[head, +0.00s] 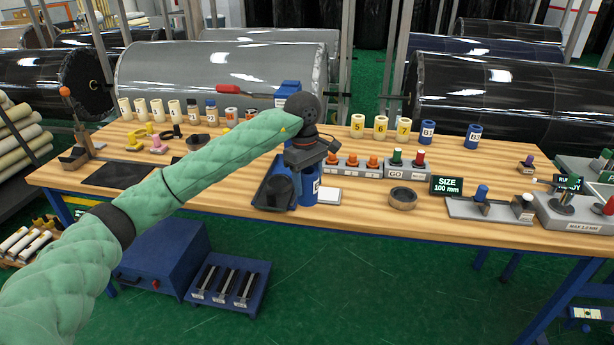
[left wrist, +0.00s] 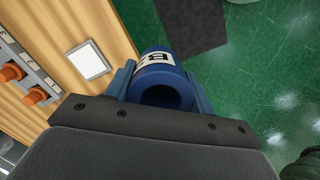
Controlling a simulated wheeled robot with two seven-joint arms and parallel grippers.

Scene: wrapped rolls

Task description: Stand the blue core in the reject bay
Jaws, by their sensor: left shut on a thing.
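The blue core (head: 308,192) is in my left gripper (head: 310,172), near the front edge of the table. In the head view it looks roughly upright, partly hidden by the gripper. In the left wrist view the core (left wrist: 152,62) shows its open end and part of a white label between the two blue fingers of the gripper (left wrist: 163,90). Two other blue cores, one marked B3 (head: 427,131) and one to its right (head: 473,136), stand at the back right of the table. I cannot make out which place is the reject bay. My right gripper is not in view.
Behind are a grey button box (head: 398,171) and cream cores (head: 380,127). The front right tabletop (head: 370,212) has bare wood.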

